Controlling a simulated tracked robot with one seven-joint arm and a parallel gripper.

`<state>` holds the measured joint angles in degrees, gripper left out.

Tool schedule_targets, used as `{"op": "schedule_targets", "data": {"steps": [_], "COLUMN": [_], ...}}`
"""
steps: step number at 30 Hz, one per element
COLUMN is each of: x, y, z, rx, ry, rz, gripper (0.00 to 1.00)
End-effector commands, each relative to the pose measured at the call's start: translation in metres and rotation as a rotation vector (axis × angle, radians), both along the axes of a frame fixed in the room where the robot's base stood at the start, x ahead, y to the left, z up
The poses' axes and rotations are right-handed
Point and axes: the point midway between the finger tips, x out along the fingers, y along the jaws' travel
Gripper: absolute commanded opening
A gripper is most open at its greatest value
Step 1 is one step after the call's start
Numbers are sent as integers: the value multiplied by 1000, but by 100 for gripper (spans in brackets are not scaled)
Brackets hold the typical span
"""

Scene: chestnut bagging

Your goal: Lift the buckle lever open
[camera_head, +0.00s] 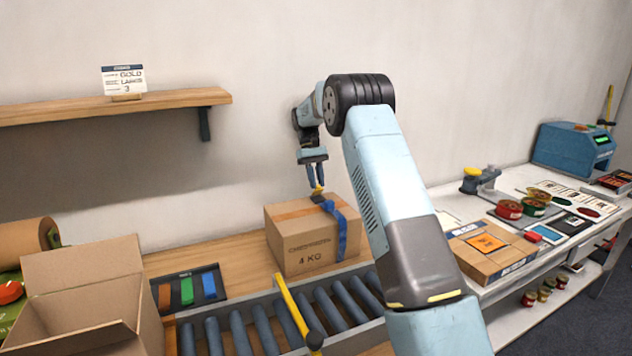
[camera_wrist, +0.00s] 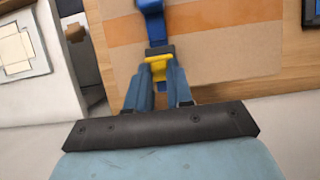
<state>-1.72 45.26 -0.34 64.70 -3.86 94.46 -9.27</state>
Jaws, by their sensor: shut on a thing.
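A closed cardboard carton (camera_head: 311,239) marked 4 KG sits on the wooden bench beyond the rollers. A blue strap (camera_head: 341,232) runs over its top and hangs down its front. The strap also shows in the wrist view (camera_wrist: 152,22). A dark buckle (camera_wrist: 159,50) sits on the strap on the carton's top, with a yellow lever (camera_wrist: 159,69). My gripper (camera_head: 318,187) points down over the buckle. In the wrist view my gripper (camera_wrist: 159,79) has its blue fingers shut on the yellow lever. The lever's exact angle is hard to tell.
A roller conveyor (camera_head: 262,330) with a yellow bar (camera_head: 295,312) runs in front of the carton. An open box (camera_head: 88,285) and a tray of coloured pieces (camera_head: 165,306) are at left. A shelf (camera_head: 110,107) hangs above. A second bench (camera_head: 480,275) stands at right.

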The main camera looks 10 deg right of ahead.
Motion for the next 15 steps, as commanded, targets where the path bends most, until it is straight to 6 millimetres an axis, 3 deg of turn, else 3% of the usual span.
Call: {"op": "schedule_targets", "data": {"steps": [8, 9, 15], "x": [1, 1, 1], "y": [1, 1, 1], "z": [0, 0, 0], "rx": [0, 1, 0], "ry": [-5, -6, -4], "rz": [1, 1, 1], "gripper": [0, 23, 42]}}
